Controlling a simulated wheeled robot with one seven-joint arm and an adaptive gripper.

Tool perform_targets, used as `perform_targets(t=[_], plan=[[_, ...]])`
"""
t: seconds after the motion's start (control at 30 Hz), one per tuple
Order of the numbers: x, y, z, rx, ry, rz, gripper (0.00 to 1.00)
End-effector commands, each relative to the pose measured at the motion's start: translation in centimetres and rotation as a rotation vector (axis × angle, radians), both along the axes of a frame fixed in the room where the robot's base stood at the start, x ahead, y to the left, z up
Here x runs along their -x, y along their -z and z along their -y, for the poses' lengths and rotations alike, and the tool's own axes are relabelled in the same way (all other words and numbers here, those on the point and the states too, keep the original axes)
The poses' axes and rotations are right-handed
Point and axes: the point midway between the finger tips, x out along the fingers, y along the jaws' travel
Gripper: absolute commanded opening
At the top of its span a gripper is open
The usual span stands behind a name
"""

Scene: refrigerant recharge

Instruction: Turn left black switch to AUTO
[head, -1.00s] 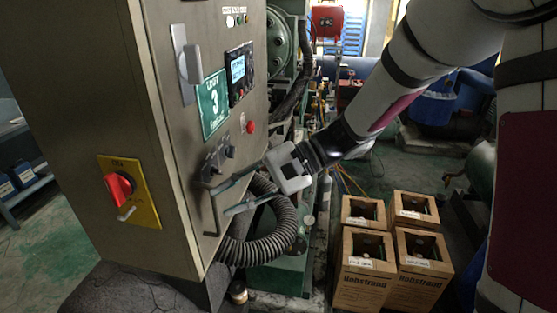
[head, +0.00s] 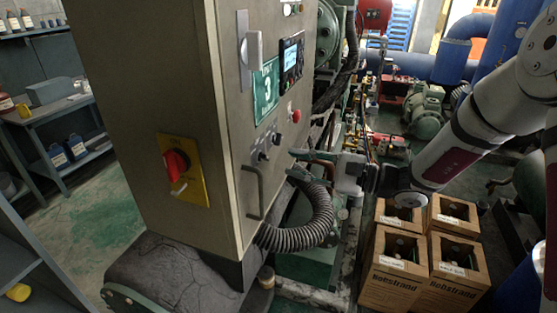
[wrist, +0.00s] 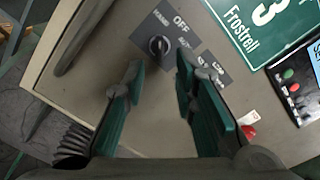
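The left black switch (head: 263,155) is a small knob on the grey cabinet front. In the wrist view the left black switch (wrist: 158,45) sits on a dark plate marked OFF, ahead of and between my fingertips; its exact pointer angle is hard to tell. A second black switch (head: 277,139) is to its right; in the wrist view my right finger partly covers its plate. My gripper (head: 292,162) is at the right of the switches, apart from the panel. It is open and empty, with both green fingers spread in the wrist view (wrist: 159,66).
A bar handle (head: 260,190) is below the switches. A red button (head: 296,116) and a green sign (head: 266,90) are above. A red rotary switch (head: 177,165) is on the cabinet's left face. A ribbed hose (head: 320,225) curves below my gripper; cardboard boxes (head: 395,285) stand at the right.

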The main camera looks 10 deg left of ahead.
Motion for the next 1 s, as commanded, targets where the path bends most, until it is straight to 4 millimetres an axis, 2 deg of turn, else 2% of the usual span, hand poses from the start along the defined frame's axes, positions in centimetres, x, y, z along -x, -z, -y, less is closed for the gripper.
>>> perform_targets(t=[0.5,0.6,0.63,0.87,1.0], plan=[[-0.8,0.1,-5.7,-0.001,-0.002,0.001,0.26],[-0.8,0.0,-5.4,0.000,0.001,0.000,0.03],[-0.8,0.0,-5.4,0.001,0.001,0.000,0.00],[-0.7,-0.1,-5.4,-0.003,-0.001,-0.010,0.00],[-0.6,-0.1,-5.4,-0.018,-0.002,-0.111,0.00]])
